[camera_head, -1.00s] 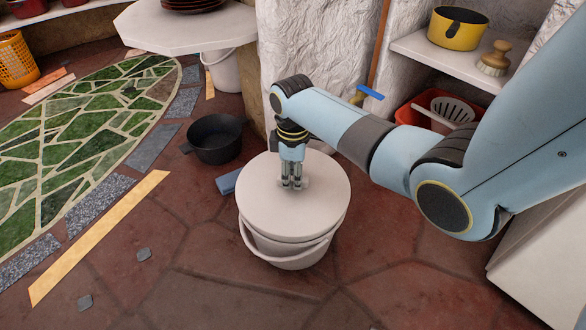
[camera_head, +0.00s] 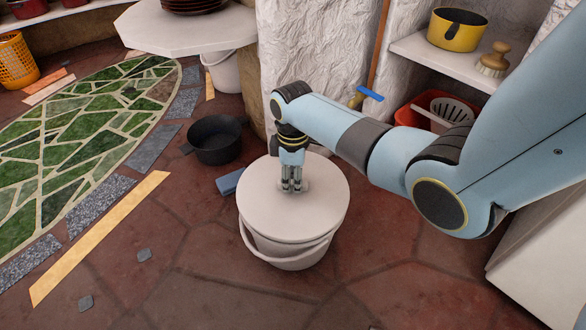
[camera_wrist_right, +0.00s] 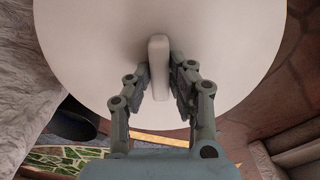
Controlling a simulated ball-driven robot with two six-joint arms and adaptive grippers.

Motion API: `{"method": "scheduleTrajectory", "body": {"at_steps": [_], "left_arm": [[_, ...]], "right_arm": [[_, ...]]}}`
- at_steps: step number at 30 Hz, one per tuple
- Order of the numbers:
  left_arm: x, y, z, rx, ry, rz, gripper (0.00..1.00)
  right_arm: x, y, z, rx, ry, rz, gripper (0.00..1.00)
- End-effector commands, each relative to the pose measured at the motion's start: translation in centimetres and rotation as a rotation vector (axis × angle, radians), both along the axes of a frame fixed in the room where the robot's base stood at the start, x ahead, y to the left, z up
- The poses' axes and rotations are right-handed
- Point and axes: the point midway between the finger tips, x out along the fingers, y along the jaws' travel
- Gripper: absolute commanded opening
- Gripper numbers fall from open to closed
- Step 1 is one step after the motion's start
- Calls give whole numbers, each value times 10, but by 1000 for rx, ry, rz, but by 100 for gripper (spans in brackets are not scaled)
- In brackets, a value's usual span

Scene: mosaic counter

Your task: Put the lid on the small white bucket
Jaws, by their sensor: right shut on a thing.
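The small white bucket (camera_head: 287,258) stands on the floor in the middle of the head view, its handle hanging at the front. The round white lid (camera_head: 310,220) is over the bucket's top and covers its opening. Whether the lid's rim touches the bucket all round cannot be told. My right gripper (camera_head: 292,187) points down at the lid's middle and is shut on the lid's raised bar handle. In the right wrist view the lid (camera_wrist_right: 225,60) fills the upper part, with the bar handle (camera_wrist_right: 159,55) between the fingers (camera_wrist_right: 161,82). My left gripper is not in view.
A dark pot (camera_head: 216,140) and a blue block (camera_head: 229,182) are on the floor left of the bucket. Another white bucket (camera_head: 222,72) is under the pale counter (camera_head: 190,27). A shelf (camera_head: 430,62) is at the right. The floor in front is clear.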

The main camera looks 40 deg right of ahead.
Motion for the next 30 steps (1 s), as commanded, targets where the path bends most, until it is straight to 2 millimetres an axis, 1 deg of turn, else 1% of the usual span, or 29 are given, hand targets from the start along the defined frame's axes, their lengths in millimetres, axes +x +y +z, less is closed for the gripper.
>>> {"method": "scheduleTrajectory", "body": {"at_steps": [10, 11, 15, 17, 22, 23, 28, 30], "left_arm": [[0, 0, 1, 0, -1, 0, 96], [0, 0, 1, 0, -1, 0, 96], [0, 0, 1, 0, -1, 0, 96], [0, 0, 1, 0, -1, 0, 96], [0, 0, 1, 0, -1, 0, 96], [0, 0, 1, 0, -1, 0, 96], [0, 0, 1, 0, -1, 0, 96], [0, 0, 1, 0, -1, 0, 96]], "right_arm": [[0, 0, 0, 0, -1, 0, 0], [0, 0, 0, 0, -1, 0, 21], [0, 0, 0, 0, -1, 0, 39], [0, 0, 0, 0, -1, 0, 47], [0, 0, 0, 0, -1, 0, 47], [0, 0, 0, 0, 0, 0, 48], [0, 0, -1, 0, 0, 0, 70], [0, 0, -1, 0, 0, 0, 70]]}}
